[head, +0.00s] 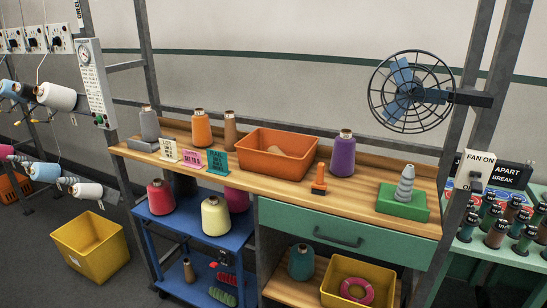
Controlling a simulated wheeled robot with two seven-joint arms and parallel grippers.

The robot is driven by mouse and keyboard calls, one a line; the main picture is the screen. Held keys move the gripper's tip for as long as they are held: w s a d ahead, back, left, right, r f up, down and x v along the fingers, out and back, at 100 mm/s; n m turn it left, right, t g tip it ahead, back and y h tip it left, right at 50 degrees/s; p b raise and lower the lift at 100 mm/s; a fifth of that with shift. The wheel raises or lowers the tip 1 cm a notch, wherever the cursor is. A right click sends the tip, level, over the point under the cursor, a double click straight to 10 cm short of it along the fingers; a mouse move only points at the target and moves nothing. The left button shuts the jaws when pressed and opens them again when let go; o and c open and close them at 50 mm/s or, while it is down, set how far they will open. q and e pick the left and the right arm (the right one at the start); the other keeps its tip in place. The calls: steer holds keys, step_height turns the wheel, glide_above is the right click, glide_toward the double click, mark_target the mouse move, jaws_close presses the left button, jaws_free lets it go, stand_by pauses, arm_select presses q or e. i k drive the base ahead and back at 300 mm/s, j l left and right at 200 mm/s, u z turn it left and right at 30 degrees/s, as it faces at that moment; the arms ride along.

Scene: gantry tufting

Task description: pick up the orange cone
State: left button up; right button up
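The orange cone (201,131) is a spool of orange yarn with a tan top. It stands upright near the back of the wooden bench top (290,190), left of the middle. A grey cone (149,126) stands to its left and a brown cone (230,131) close to its right. Small cards stand in front of it: a white one (169,150), a pink one (191,161) and a teal one (217,164). Neither of my grippers shows in the head view.
An orange bin (275,165), purple cone (343,155), small orange tool (319,179) and green block with a grey stepped cone (402,203) stand farther right. A caged fan (410,92) hangs on the right post. A blue cart (202,248) stands below.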

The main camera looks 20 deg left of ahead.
mark_target(202, 133)
steer(key=u, duration=1.6)
